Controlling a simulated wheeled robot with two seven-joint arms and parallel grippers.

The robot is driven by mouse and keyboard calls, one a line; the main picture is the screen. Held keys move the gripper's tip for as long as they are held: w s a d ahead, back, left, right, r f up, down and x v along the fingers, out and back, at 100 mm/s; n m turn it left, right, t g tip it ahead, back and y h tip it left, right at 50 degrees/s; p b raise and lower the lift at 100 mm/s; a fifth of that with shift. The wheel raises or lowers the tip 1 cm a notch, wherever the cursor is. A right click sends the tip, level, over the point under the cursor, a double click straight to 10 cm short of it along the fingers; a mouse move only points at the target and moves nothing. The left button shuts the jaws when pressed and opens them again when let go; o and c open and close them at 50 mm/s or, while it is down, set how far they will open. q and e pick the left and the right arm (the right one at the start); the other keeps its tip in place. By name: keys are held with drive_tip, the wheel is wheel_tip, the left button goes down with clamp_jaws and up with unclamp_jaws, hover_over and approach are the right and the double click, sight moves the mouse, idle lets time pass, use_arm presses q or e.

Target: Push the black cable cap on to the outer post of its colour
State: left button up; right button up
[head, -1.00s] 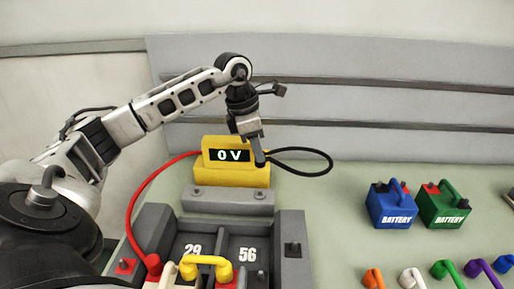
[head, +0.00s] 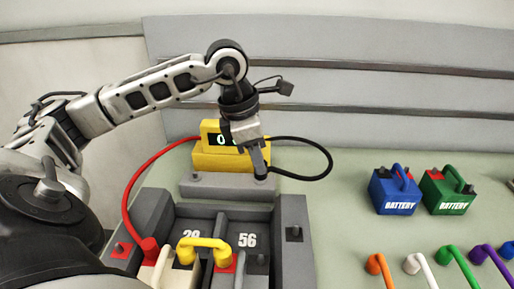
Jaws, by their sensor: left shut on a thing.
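My left gripper (head: 259,170) is shut on the black cable cap, which the fingers mostly hide. The black cable (head: 331,160) loops out to the right from the yellow meter and back to the gripper. The gripper points down in front of the meter (head: 232,162), over the right end of its grey base; I cannot tell whether it touches. The right battery in the tray has a dark post (head: 262,260) at its outer right, apart from and below the gripper. My right gripper is not in view.
A yellow link (head: 204,244) bridges the two batteries. The red cable's cap (head: 150,248) sits at the left battery. Blue (head: 394,192) and green (head: 447,192) batteries stand right, behind several coloured links.

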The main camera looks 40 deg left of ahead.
use_arm(q)
drive_tip(key=s+d+b, duration=0.6)
drive_tip(key=s+d, duration=0.1)
drive_tip(key=s+d+b, duration=0.3)
drive_tip(key=b, duration=0.1)
drive_tip(key=shift+s+d+f, duration=0.25)
drive_tip(key=shift+s+f, duration=0.05)
drive_tip(key=shift+f, duration=0.1)
drive_tip(key=shift+s+r, duration=0.1)
drive_tip(key=shift+s, duration=0.1)
drive_tip(key=shift+s+r, duration=0.1)
drive_tip(key=shift+r, duration=0.2)
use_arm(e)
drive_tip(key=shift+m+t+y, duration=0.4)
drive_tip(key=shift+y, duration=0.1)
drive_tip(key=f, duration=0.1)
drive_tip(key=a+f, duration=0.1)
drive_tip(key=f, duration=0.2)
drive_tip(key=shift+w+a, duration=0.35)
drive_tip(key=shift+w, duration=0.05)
use_arm(q)
drive_tip(key=shift+f+b, duration=0.1)
drive_tip(key=shift+b, duration=0.2)
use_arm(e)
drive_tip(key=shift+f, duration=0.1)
use_arm(q)
drive_tip(key=shift+f+b, duration=2.1)
drive_tip(key=shift+f, duration=0.1)
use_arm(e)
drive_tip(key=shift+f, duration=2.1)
